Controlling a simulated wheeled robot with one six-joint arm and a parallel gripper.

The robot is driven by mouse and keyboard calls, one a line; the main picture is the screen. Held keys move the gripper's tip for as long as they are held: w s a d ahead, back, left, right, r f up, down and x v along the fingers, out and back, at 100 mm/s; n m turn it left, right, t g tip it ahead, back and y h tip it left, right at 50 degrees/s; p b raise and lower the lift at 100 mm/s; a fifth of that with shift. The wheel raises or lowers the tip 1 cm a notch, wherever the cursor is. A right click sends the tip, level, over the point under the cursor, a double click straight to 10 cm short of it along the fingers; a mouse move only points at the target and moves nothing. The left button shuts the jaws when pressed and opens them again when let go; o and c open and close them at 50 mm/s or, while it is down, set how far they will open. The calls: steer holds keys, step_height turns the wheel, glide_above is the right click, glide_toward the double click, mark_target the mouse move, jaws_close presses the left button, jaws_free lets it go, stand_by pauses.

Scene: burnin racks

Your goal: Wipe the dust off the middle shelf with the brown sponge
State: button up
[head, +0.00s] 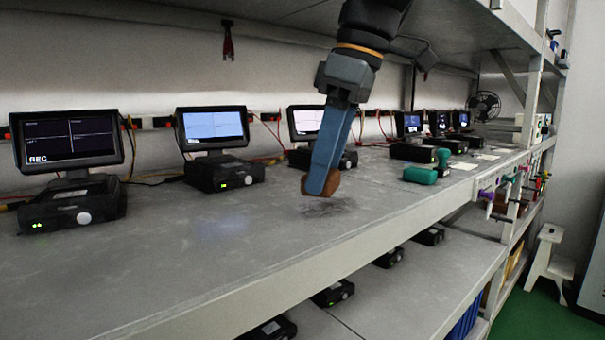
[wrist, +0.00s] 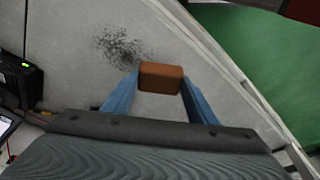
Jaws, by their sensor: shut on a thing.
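My gripper (wrist: 160,85) is shut on the brown sponge (wrist: 161,76), which sits between its two blue fingers in the wrist view. In the head view my gripper (head: 320,187) points down over the middle shelf (head: 250,245), and the sponge (head: 306,185) shows partly behind a finger. A patch of dark dust (head: 328,206) lies on the shelf just below the sponge. In the wrist view the dust (wrist: 122,47) is to the upper left of the sponge. The sponge appears to be a little above the shelf; contact cannot be told.
Several black test units with screens (head: 212,130) stand along the back of the shelf. A green and black device (head: 420,174) lies to the right. The shelf's front edge (head: 340,262) is near. An upper shelf (head: 455,30) hangs overhead. Open shelf surface lies left of the dust.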

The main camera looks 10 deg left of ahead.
steer(key=n+b, duration=0.1)
steer(key=n, duration=0.1)
steer(key=w+a+n+g+b, duration=0.1)
steer(key=b, duration=0.1)
steer(key=a+r+n+b, duration=0.1)
steer(key=n, duration=0.1)
steer(key=shift+w+n+g+b, duration=0.3)
steer(key=shift+b, duration=0.05)
steer(key=shift+a+r+n+g+h+b, duration=0.15)
steer(key=shift+a+r+n+g+b, duration=0.15)
steer(key=shift+n+b, duration=0.6)
steer(key=shift+a+r+n+g+h+b, duration=0.2)
steer(key=shift+r+n+b, duration=0.35)
steer(key=shift+n, duration=0.6)
steer(key=shift+a+r+n+g+h+b, duration=0.15)
steer(key=shift+a+r+n+g+b, duration=0.1)
steer(key=shift+n+b, duration=0.7)
steer(key=shift+f, duration=0.15)
steer(key=b, duration=0.7)
glide_above(299, 217)
steer(key=f, duration=0.5)
steer(key=shift+w+d+f, duration=0.3)
steer(key=shift+f, duration=0.05)
steer(key=shift+f+b, duration=0.75)
steer(key=shift+f, duration=0.25)
steer(key=shift+w+d, duration=0.1)
